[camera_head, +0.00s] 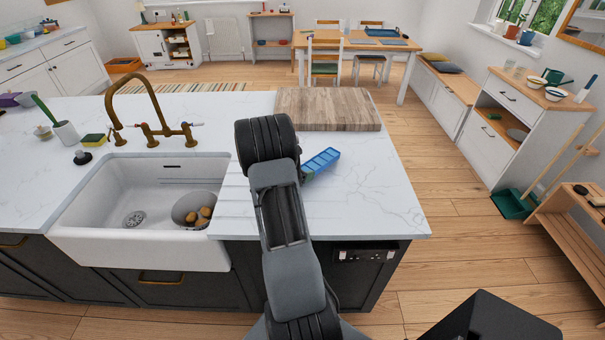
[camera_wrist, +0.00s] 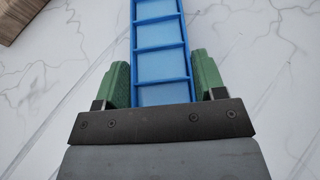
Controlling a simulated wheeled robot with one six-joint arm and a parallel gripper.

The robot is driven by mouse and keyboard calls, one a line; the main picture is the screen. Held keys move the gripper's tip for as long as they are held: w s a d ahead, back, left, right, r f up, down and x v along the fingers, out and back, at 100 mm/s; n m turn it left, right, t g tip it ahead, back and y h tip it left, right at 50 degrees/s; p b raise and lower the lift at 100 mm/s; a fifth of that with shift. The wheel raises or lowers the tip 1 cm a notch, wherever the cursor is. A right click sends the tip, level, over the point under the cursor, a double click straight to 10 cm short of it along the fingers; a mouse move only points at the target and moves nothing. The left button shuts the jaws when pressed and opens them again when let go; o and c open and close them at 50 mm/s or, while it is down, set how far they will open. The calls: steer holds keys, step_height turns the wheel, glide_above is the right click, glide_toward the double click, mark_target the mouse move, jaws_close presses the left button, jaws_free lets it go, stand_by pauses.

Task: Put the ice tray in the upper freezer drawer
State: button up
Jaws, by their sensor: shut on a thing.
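The blue ice tray (camera_head: 322,162) shows over the white marble worktop, just right of my arm in the head view. In the wrist view the ice tray (camera_wrist: 160,40) runs up and away between the two green finger pads of my gripper (camera_wrist: 164,82). The pads press on its two long sides near its close end. My gripper is shut on the tray. In the head view my arm hides most of the gripper. I cannot tell whether the tray touches the worktop. No freezer or freezer drawer shows in either view.
A wooden chopping board (camera_head: 328,108) lies behind the tray on the worktop (camera_head: 375,190). A white sink (camera_head: 140,205) with a brass tap (camera_head: 150,120) is to the left, with a bowl (camera_head: 198,207) in it. Open wooden floor (camera_head: 470,240) lies to the right.

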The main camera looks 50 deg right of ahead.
steer(key=shift+f, duration=0.8)
steer(key=shift+f, duration=0.3)
steer(key=o, duration=1.1)
steer(key=shift+r, duration=0.1)
